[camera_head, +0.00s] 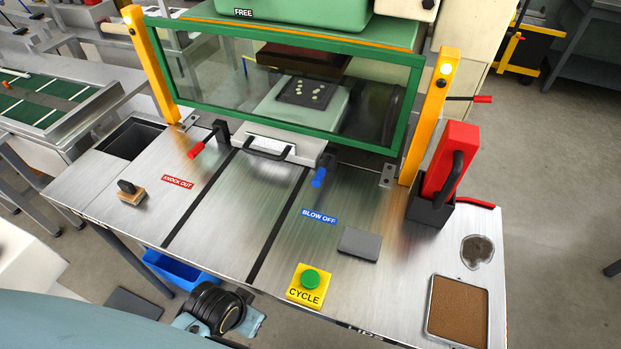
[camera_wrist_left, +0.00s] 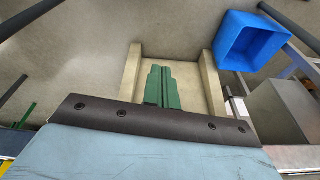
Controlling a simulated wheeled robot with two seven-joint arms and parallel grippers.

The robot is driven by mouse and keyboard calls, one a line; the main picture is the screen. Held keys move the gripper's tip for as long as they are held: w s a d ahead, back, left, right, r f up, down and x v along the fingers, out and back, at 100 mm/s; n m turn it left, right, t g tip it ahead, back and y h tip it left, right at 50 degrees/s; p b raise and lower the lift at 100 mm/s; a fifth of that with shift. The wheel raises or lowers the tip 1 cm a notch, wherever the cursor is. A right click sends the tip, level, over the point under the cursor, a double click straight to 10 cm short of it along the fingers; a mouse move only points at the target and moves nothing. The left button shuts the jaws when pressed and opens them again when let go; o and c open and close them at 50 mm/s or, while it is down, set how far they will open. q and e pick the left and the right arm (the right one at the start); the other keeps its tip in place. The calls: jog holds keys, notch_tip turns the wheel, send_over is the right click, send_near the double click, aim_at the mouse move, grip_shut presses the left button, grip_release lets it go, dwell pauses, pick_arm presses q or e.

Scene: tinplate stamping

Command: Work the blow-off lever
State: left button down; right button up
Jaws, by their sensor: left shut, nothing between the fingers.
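The blow-off lever (camera_head: 319,177) has a blue grip and stands at the front of the press, right of the centre, above the blue BLOW OFF label (camera_head: 319,216). Nothing touches it. My left gripper (camera_wrist_left: 163,82) shows in the left wrist view with its green fingers together and nothing between them. It points down toward the floor, away from the lever. In the head view, part of my arm shows at the bottom, below the table's front edge, but its fingers are hidden. My right gripper is in neither view.
A red knock-out lever (camera_head: 196,150) stands left of the drawer handle (camera_head: 268,150). A green-framed guard (camera_head: 290,118) covers the press. The cycle button (camera_head: 310,280), a grey pad (camera_head: 359,243), a stamp (camera_head: 131,193) and a red tool (camera_head: 451,160) are on the table. A blue bin (camera_wrist_left: 246,42) is below.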

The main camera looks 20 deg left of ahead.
pick_arm(q)
notch_tip(320, 180, up, 12)
jog(key=t+b, duration=0.1)
jog(key=w+r+t, duration=0.1)
jog(key=w, duration=0.2)
jog(key=w+d+r+n+t, duration=0.1)
jog(key=w+t, duration=0.1)
jog(key=w, duration=0.2)
jog(key=w+d+r+t, duration=0.1)
jog(key=w, duration=0.3)
jog(key=shift+d+r+n+t+h, duration=0.15)
jog(key=shift+r+n+t+h, duration=0.2)
jog(key=shift+n+t+h, duration=0.05)
jog(key=w+d+r+n+t, duration=0.1)
jog(key=w+d+r+t, duration=0.1)
jog(key=w+r+t, duration=0.3)
jog(key=w+r, duration=0.3)
jog(key=w, duration=0.1)
jog(key=shift+r+n, duration=0.3)
jog(key=b, duration=0.1)
send_over(313, 181)
notch_tip(313, 181, down, 3)
notch_tip(313, 181, down, 3)
jog(key=shift+w+a+r+b, duration=0.1)
jog(key=shift+w+b, duration=0.05)
jog(key=shift+b, duration=0.15)
jog(key=shift+f, duration=0.7)
